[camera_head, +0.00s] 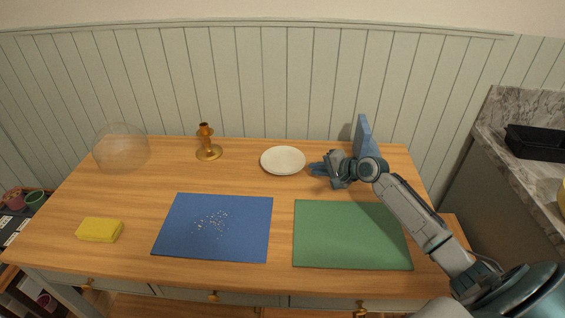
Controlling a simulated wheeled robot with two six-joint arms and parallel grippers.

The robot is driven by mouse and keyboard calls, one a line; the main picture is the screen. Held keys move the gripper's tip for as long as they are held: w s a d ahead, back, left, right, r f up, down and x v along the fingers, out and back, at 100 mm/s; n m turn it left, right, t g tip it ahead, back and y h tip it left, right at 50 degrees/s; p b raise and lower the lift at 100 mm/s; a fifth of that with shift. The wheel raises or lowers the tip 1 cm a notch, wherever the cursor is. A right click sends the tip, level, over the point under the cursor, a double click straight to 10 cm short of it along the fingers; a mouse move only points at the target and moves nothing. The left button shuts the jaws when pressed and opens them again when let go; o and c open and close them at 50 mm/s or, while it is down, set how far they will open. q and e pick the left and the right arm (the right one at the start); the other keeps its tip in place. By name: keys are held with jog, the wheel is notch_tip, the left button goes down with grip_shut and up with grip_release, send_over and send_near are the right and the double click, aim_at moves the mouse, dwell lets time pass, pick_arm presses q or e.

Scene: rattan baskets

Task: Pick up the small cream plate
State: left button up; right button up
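The small cream plate (283,160) lies flat on the wooden table, near the back and right of the middle. My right gripper (318,169) is just to the right of the plate, low over the table, with its fingers pointing left toward the plate's rim. A small gap seems to lie between the fingertips and the rim. The fingers are too small and seen too much from the side to tell whether they are open or shut. My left gripper is out of view.
A blue mat (175,238) with white crumbs and a green mat (350,235) lie in front. A yellow sponge (100,230), a clear dome (121,148) and a brass candlestick (207,145) stand left. A blue upright object (362,136) stands behind my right gripper.

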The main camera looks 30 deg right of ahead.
aim_at(305, 175)
jog(key=shift+w+a, duration=0.1)
jog(key=shift+w, duration=0.1)
jog(key=shift+w+a+f+p, duration=0.15)
jog(key=shift+w+p, duration=0.1)
jog(key=shift+p, duration=0.05)
jog(key=p+x, duration=0.1)
jog(key=x, duration=0.2)
jog(key=shift+w+a+f, duration=0.1)
jog(key=shift+w, duration=0.1)
jog(key=shift+w+a+f, duration=0.1)
jog(key=shift+w+f, duration=0.15)
jog(key=shift+w, duration=0.05)
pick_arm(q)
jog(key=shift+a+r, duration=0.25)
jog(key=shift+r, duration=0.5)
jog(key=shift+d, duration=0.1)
pick_arm(e)
jog(key=shift+s, duration=0.1)
jog(key=shift+c, duration=0.2)
grip_shut()
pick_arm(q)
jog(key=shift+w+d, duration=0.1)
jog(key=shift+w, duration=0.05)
